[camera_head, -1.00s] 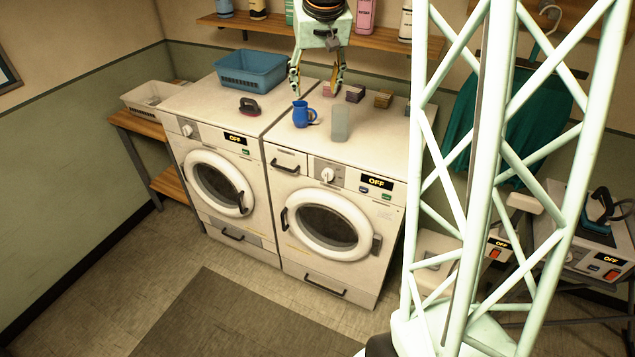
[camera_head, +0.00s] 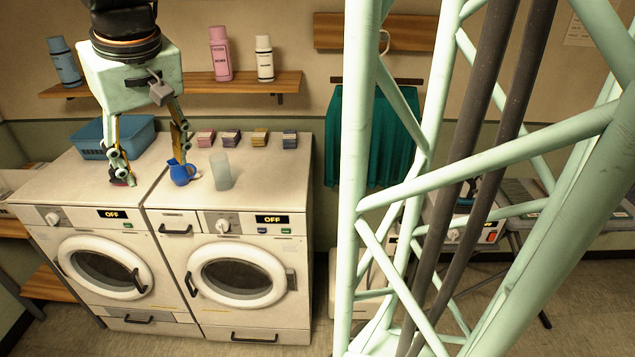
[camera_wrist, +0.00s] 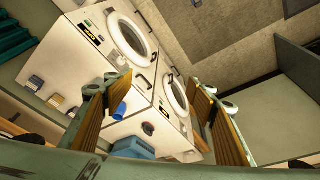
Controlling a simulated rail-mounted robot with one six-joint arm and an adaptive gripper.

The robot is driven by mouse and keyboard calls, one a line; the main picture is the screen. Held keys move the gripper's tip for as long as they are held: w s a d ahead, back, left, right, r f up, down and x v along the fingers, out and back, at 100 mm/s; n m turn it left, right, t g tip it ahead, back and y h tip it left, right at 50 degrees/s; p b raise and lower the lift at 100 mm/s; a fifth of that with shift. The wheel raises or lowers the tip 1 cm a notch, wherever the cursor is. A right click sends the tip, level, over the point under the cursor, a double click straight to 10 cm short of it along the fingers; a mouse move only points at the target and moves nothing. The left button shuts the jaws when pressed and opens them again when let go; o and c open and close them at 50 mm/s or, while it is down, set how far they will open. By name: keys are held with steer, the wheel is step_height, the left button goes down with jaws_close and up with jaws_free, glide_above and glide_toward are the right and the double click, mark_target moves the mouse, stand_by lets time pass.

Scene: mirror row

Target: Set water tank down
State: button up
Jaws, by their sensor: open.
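A translucent pale container (camera_head: 221,171), which looks like the water tank, stands upright on top of the right washing machine (camera_head: 266,193). A blue jug (camera_head: 183,173) stands just left of it; the jug also shows in the wrist view (camera_wrist: 120,113). My gripper (camera_head: 152,160) is open and empty, its fingers wide apart, in front of the machine tops and left of the container. In the wrist view the open fingers (camera_wrist: 155,115) frame the machines from both sides. I cannot make out the container there; the finger may hide it.
A blue basket (camera_head: 88,142) sits at the back of the left machine. A dark brush-like item (camera_wrist: 148,128) lies on that machine, partly behind my finger in the head view. Several small packets (camera_head: 206,138) line the right machine's back. A shelf with bottles (camera_head: 220,55) hangs above.

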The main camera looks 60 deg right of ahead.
steer(key=s+a+n, duration=0.1)
steer(key=s+a, duration=0.3)
steer(key=s, duration=0.4)
steer(key=s+a+r+n, duration=0.1)
steer(key=s+a, duration=0.3)
steer(key=s, duration=0.5)
steer(key=s+a+r+y, duration=0.1)
steer(key=s+a, duration=0.3)
steer(key=s, duration=0.5)
steer(key=shift+s+n, duration=0.2)
steer(key=shift+n, duration=0.2)
steer(key=shift+d, duration=0.25)
